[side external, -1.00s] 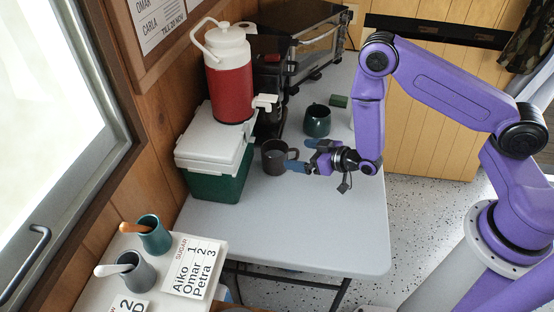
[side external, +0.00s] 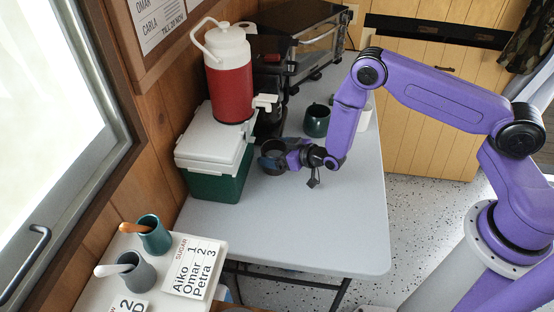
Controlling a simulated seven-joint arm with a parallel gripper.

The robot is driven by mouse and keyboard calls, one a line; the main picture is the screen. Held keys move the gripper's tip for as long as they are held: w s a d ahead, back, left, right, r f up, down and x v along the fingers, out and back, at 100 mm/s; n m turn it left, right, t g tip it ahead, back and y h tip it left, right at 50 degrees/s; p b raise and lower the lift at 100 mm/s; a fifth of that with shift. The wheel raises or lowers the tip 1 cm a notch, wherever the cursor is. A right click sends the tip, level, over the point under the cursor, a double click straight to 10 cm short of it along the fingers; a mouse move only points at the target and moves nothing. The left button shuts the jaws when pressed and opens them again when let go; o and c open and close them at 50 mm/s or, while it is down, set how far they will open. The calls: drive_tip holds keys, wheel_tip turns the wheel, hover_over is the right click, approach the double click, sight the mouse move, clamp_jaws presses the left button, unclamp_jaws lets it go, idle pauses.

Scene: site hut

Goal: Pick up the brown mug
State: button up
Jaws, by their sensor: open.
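A dark grey-brown mug (side external: 271,147) stands on the grey table beside the green and white cooler. I take it as the brown mug, though its colour looks more grey than brown here. My gripper (side external: 274,160) is open at the mug, with one blue fingertip in front of its near side. The gripper hides the mug's lower part and handle. I cannot tell whether the fingers touch the mug.
A dark green mug (side external: 316,121) stands behind my gripper. A white cup (side external: 364,116) is partly behind my arm. The cooler (side external: 214,180) carries a red and white jug (side external: 228,80). The front of the table (side external: 290,235) is clear.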

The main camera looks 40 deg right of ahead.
drive_tip(key=shift+w+a, duration=0.1)
drive_tip(key=shift+w, duration=0.05)
drive_tip(key=c, duration=1.2)
drive_tip(key=shift+r, duration=0.15)
